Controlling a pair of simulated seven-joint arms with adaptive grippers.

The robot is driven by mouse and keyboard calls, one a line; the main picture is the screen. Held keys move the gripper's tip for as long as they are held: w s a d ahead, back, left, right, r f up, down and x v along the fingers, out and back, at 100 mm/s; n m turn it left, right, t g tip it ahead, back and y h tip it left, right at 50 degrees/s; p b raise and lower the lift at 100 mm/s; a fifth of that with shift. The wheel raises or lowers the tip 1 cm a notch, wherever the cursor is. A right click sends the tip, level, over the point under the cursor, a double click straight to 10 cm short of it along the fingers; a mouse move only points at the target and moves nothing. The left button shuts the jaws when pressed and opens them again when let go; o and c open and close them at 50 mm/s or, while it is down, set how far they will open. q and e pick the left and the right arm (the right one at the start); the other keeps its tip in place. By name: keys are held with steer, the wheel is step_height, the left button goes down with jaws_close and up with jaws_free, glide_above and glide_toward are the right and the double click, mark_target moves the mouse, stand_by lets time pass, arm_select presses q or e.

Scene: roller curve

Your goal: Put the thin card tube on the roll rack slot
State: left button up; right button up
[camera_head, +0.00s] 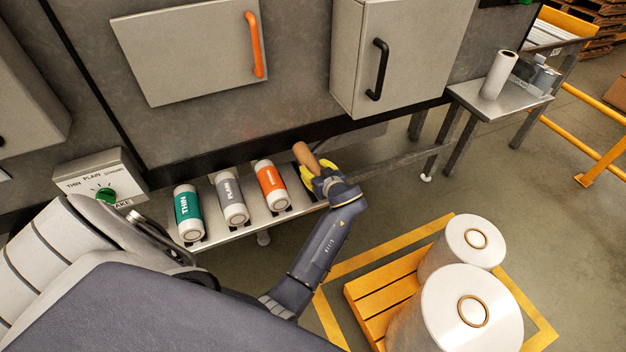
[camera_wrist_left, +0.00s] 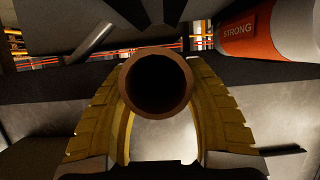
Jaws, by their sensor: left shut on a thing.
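A plain brown card tube (camera_head: 305,156) is at the right end of the roll rack (camera_head: 299,204), tilted, its upper end leaning toward the machine wall. My left gripper (camera_head: 319,176) is shut around its near part with yellow fingers. In the left wrist view, the tube's (camera_wrist_left: 131,90) open round end faces the camera between the two curved fingers. The rack is a grey shelf with dark slots. Whether the tube touches the rack is hidden by my gripper. My right gripper is not in view.
Green THIN (camera_head: 189,212), grey PLAIN (camera_head: 231,199) and orange STRONG (camera_head: 271,185) rolls lie on the rack left of the tube. A control box (camera_head: 98,180) stands further left. Large white rolls (camera_head: 455,310) stand on a yellow pallet. A side table (camera_head: 500,103) holds a white roll.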

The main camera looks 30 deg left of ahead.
arm_select(q)
steer(key=shift+f, duration=2.5)
steer(key=shift+f, duration=0.3)
